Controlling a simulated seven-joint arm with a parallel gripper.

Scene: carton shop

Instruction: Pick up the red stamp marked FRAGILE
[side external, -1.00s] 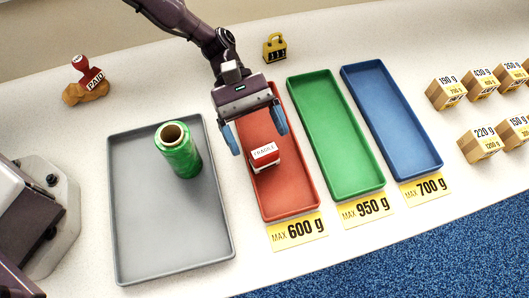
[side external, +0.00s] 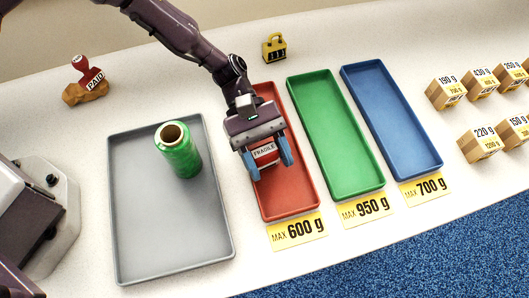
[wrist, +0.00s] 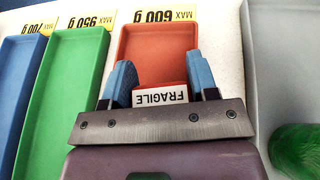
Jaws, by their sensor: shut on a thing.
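The red stamp marked FRAGILE (side external: 265,151) is in the red tray (side external: 291,206), between the blue fingers of my gripper (side external: 267,166). Its white label also shows in the wrist view (wrist: 160,97), where the text is upside down. My gripper (wrist: 160,88) has a finger on each side of the stamp and is shut on it. The gripper body hides much of the stamp. I cannot tell whether the stamp still touches the tray floor.
A green tray (side external: 330,130) and a blue tray (side external: 390,130) lie to the right. A grey tray (side external: 150,235) holds a green film roll (side external: 180,155).

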